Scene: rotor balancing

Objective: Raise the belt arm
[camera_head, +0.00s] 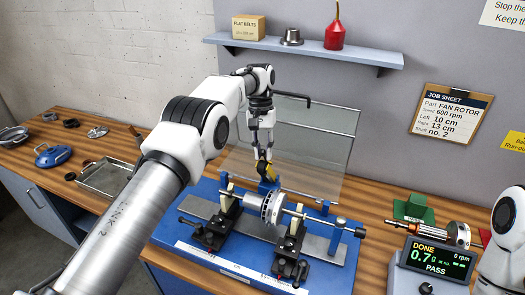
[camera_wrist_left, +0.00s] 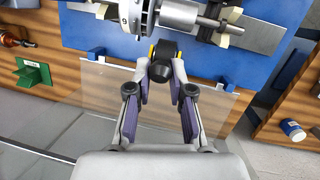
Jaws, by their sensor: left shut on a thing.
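The belt arm shows as a short black and yellow piece (camera_head: 266,169) over the back of the blue balancing machine (camera_head: 340,272), just behind the rotor (camera_head: 268,206). My left gripper (camera_head: 263,154) reaches down onto it from above. In the left wrist view the left gripper (camera_wrist_left: 161,68) is shut on the belt arm's dark rounded end (camera_wrist_left: 162,72), with yellow showing beside it. The fingers hide part of the arm. The rotor lies level across two black supports; part of it also shows in the wrist view (camera_wrist_left: 178,14). My right gripper is out of view.
A clear guard panel (camera_head: 325,140) stands behind the machine. The display (camera_head: 438,262) reads DONE, 0.7 g, 0 rpm, PASS. A green holder (camera_head: 413,211) and a second rotor (camera_head: 455,234) are at right, a metal tray (camera_head: 103,178) at left. A shelf (camera_head: 310,49) hangs above.

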